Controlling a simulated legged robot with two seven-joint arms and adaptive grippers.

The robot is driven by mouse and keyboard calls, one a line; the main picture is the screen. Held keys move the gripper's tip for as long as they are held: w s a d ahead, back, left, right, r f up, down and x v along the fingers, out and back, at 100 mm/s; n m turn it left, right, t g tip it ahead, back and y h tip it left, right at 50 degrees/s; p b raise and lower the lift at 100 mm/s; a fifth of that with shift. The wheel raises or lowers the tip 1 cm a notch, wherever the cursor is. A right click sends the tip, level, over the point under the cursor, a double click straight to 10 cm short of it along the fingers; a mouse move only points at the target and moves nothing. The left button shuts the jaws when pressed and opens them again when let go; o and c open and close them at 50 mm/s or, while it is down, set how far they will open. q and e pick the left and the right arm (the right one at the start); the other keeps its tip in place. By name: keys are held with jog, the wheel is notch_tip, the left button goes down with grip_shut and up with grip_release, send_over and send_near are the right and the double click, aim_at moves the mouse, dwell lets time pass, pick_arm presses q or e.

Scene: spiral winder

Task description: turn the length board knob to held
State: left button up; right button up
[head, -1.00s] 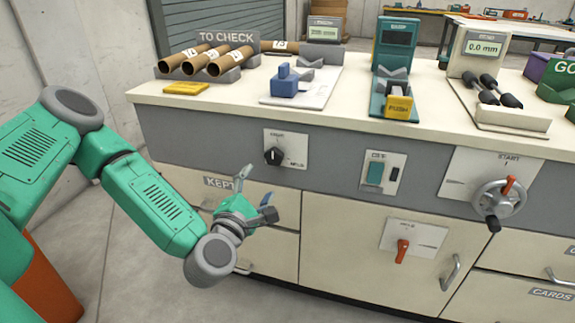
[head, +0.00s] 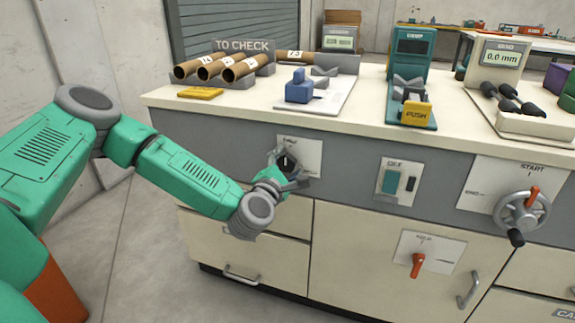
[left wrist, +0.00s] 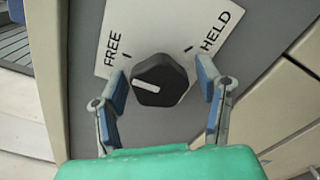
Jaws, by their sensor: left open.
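The length board knob (head: 285,161) is black and sits on a white plate (head: 309,152) on the bench's grey front panel. In the left wrist view the knob (left wrist: 160,80) has a white line on its left part, on the FREE side rather than towards HELD. The FREE and HELD words stand on the plate (left wrist: 165,28) above the knob. My left gripper (head: 284,172) is open at the knob. In the left wrist view its two fingers (left wrist: 161,88) stand on either side of the knob, with visible gaps. My right gripper is not in view.
To the right are a switch plate (head: 398,181), a lower plate with a red handle (head: 417,264) and a handwheel (head: 521,212). Cardboard tubes (head: 240,67) and a blue block device (head: 299,88) stand on the bench top above. Drawers lie below.

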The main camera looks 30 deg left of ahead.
pick_arm(q)
jog(key=c, duration=1.2)
